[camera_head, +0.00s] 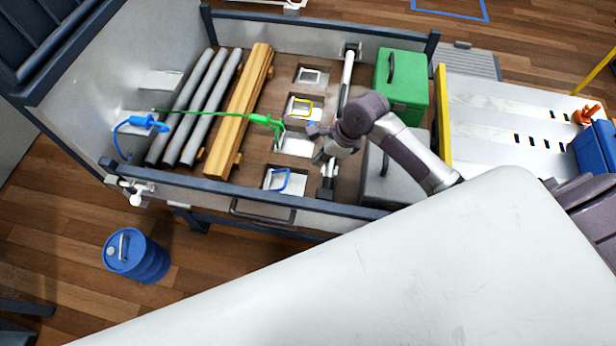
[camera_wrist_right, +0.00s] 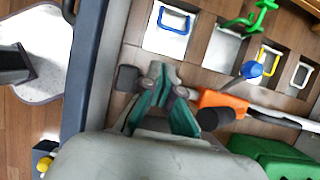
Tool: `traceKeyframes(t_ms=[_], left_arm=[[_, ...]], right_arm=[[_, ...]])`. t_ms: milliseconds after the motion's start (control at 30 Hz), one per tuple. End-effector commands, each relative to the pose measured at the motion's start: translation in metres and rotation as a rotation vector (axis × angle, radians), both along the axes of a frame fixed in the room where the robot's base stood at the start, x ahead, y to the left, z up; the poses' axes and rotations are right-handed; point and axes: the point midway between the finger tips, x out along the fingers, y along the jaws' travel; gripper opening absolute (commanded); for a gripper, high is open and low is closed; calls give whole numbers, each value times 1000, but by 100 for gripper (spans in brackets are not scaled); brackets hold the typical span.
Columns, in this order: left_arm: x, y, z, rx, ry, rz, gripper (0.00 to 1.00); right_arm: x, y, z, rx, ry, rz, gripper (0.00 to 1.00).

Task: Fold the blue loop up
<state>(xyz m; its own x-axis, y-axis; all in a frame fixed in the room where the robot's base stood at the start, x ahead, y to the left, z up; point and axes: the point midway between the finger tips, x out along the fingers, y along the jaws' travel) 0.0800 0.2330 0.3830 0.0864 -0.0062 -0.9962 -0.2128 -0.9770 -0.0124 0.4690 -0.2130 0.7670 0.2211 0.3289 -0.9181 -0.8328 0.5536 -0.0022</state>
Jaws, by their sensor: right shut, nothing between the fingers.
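The blue loop (camera_head: 279,179) is a small U-shaped bar on a white plate (camera_head: 271,188) in the bed floor, near the front wall. It also shows in the right wrist view (camera_wrist_right: 174,20), at the top; its exact tilt is hard to tell. My right gripper (camera_head: 322,157) is over the bed floor, to the right of the blue loop and apart from it. In the right wrist view its green-padded fingers (camera_wrist_right: 158,84) meet at the tips with nothing between them. My left gripper is in neither view.
A yellow loop (camera_head: 302,108) and a grey loop (camera_head: 310,76) sit in plates farther back. Wood beams (camera_head: 240,110) and grey pipes (camera_head: 203,105) lie left. A green box (camera_head: 405,90) stands right. The dark front rail (camera_head: 240,196) edges the bed.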

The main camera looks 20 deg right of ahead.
Motion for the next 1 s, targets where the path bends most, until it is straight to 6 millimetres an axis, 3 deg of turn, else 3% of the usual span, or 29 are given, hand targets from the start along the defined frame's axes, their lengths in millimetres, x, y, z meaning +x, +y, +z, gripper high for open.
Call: traceKeyframes(t_ms=[167,800,1000], left_arm=[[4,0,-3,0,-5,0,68],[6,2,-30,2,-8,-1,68],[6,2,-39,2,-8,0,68]], right_arm=[[3,6,-13,9,1,-13,0],[34,50,-140,5,2,-10,0],[41,61,-169,5,0,-9,0]])
